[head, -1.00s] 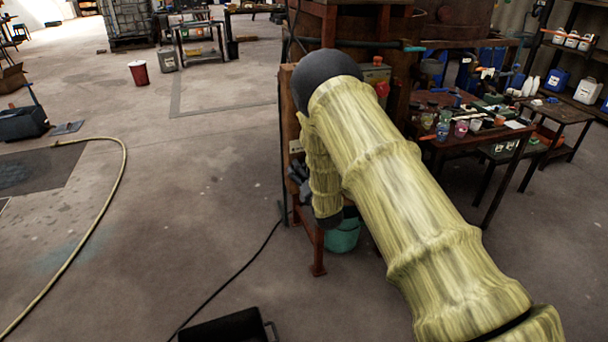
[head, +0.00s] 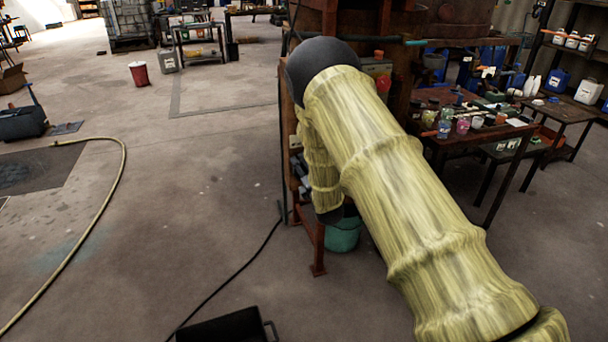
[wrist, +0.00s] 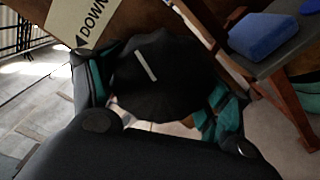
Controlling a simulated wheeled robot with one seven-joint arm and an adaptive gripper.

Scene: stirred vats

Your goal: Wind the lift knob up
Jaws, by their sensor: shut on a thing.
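The lift knob (wrist: 160,85) is a black, ridged round knob with a pale line on its face, seen in the middle of the wrist view. My gripper (wrist: 158,100) is shut on it, with a teal-padded finger on each side of the knob. A pale sign (wrist: 88,20) with an arrow and the word DOWN is at the knob's upper left. The pale line on the knob slants from upper left to lower right. In the head view my arm hides the knob and the gripper.
A side table (head: 470,135) with jars and small items stands right of my arm. A blue block (wrist: 263,36) lies at the upper right of the wrist view. A green bucket (head: 343,236) stands under the frame, and a black bin (head: 228,326) is on the floor. Open floor lies left.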

